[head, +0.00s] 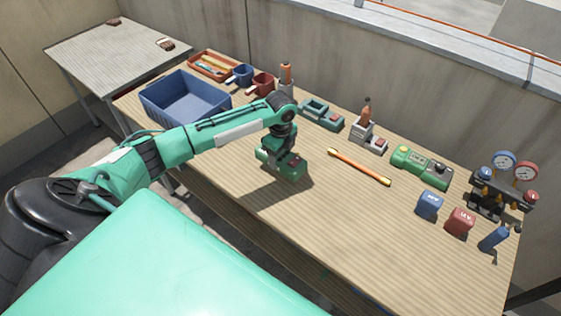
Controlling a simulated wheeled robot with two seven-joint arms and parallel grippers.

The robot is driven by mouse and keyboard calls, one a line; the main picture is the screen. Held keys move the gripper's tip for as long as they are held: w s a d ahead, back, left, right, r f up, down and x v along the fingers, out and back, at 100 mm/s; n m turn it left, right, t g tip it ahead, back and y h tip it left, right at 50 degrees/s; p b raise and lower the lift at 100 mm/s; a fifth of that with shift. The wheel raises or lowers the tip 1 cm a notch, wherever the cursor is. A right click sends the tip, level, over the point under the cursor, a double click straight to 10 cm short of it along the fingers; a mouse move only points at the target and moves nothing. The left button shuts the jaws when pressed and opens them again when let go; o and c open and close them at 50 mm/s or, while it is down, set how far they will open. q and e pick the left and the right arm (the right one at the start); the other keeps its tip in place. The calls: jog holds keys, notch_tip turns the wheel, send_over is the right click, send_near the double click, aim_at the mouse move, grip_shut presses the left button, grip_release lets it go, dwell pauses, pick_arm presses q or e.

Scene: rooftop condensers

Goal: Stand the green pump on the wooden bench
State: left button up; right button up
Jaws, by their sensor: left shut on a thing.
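The fingers are small in view and partly hidden by the wrist. The pump looks upright, with a dark shadow on the bench just below it. I cannot tell whether its base touches the wood or hangs slightly above it. My right gripper is not in view.
A blue bin (186,97) stands at the bench's left. An orange-yellow rod (358,167), a green meter (421,166), blue (429,204) and red (460,221) blocks and a gauge manifold (500,187) lie right. A teal-grey holder (321,114) is behind. Bench front middle is clear.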

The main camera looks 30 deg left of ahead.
aim_at(281, 154)
pick_arm(q)
jog(key=shift+f, duration=2.1)
jog(key=o, duration=1.4)
notch_tip(281, 154, up, 12)
jog(key=shift+r+b, duration=0.15)
jog(key=shift+b, duration=0.35)
